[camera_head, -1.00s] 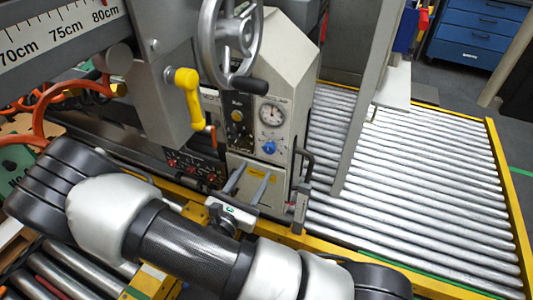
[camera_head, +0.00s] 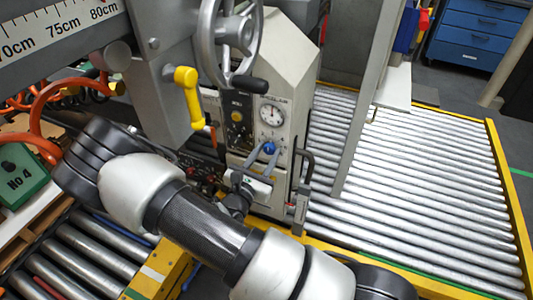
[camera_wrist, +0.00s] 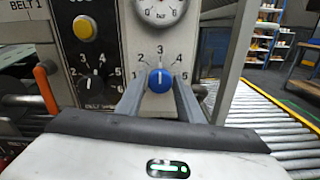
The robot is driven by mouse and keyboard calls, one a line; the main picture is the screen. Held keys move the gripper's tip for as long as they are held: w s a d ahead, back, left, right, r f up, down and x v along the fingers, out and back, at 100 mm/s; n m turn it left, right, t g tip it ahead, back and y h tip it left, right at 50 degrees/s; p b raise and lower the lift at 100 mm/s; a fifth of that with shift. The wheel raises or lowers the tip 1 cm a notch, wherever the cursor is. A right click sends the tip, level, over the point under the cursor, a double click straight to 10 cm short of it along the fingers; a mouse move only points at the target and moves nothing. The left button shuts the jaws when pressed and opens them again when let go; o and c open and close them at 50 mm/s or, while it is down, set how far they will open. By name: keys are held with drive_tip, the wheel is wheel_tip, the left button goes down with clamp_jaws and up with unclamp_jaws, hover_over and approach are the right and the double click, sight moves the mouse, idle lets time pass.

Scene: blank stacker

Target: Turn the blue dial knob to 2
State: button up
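The blue dial knob (camera_head: 269,148) is on the front of the light machine housing, below a round gauge. In the wrist view the knob (camera_wrist: 160,80) sits in the middle, ringed by printed numbers 1 to 5. Its white mark points up, towards the 3. My gripper (camera_wrist: 158,84) is open, with one finger to the left and one to the right of the knob. Gaps show between the fingers and the knob, and nothing is held. In the head view my gripper (camera_head: 264,158) is just below and in front of the knob.
The gauge (camera_wrist: 160,8) is above the knob. A yellow button (camera_wrist: 85,28) and a black dial (camera_wrist: 90,85) are on the panel to the left. A handwheel (camera_head: 228,40) and yellow-handled crank (camera_head: 187,95) stand above left. A roller conveyor (camera_head: 410,180) lies to the right.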

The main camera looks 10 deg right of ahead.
drive_tip(key=c, duration=0.6)
drive_tip(key=n+p, duration=0.3)
drive_tip(key=shift+r, duration=0.15)
drive_tip(key=n+p, duration=0.3)
drive_tip(key=n, duration=0.2)
drive_tip(key=shift+n, duration=0.3)
drive_tip(key=shift+f, duration=0.2)
drive_tip(key=o, duration=1.1)
drive_tip(key=shift+c, duration=0.2)
drive_tip(key=shift+s+a, duration=0.1)
